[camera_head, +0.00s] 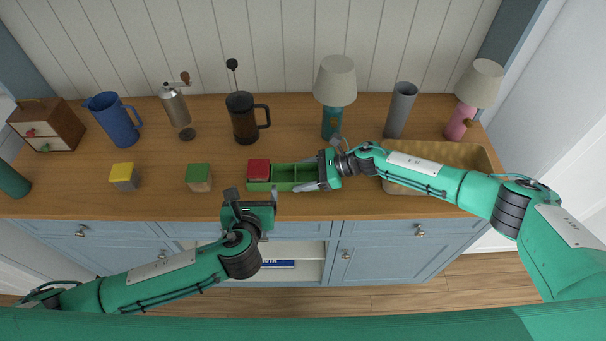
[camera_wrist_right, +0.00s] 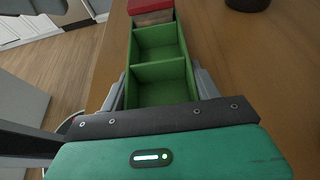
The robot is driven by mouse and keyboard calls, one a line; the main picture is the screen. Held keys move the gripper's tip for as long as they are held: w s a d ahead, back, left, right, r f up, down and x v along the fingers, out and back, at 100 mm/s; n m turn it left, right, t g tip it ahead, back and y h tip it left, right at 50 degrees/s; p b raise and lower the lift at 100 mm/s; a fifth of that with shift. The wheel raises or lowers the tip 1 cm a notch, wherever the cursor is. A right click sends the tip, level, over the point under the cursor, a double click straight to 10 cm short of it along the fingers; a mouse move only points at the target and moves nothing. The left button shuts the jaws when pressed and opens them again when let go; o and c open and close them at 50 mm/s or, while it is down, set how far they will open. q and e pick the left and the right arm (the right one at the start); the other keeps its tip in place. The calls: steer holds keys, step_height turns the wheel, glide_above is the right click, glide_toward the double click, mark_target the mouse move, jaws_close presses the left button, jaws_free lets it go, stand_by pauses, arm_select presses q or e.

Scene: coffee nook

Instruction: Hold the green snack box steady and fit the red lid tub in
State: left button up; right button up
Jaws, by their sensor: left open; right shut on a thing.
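The green snack box (camera_head: 283,187) lies on the wooden counter. My right gripper (camera_head: 319,172) is shut on its right end, one finger along each long side, as the right wrist view shows. Two compartments of the box (camera_wrist_right: 160,85) are empty there. The red lid tub (camera_head: 258,169) stands upright at the box's left end, in the leftmost compartment, its lid above the walls. In the right wrist view the tub (camera_wrist_right: 152,17) shows beyond the empty compartments; I cannot tell how deep it sits. My left gripper (camera_head: 252,196) is open and empty, in front of the box's left end.
A green-topped tub (camera_head: 199,177) and a yellow-topped tub (camera_head: 124,176) stand to the left. A black French press (camera_head: 243,118) and a teal lamp (camera_head: 333,95) stand behind the box. A wicker tray (camera_head: 440,150) lies under my right arm. Counter between the tubs is clear.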

steer(key=o, duration=1.1)
steer(key=v, duration=1.2)
